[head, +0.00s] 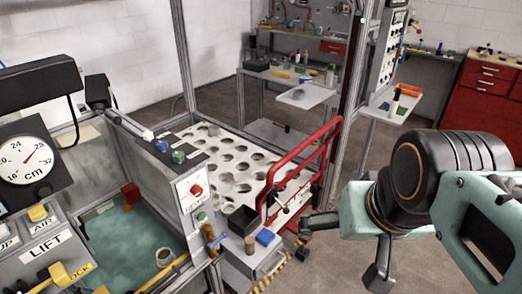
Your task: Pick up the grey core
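A small grey, round, hollow-looking piece (165,257) sits low in the green-bottomed tank at the lower left. It looks like the grey core, but it is too small to be sure. My gripper (338,254) is at the right, in front of the red-railed cart and far to the right of the tank. Its dark fingers stand apart, one pointing left and one pointing down, with nothing visible between them. Part of the gripper is hidden by my arm.
A white plate with round holes (222,162) lies behind the tank, beside a red rail (300,160). A black bin (241,220) and a blue block (265,237) stand on a ledge. A dial gauge (28,160) and LIFT panel are left. Benches stand behind.

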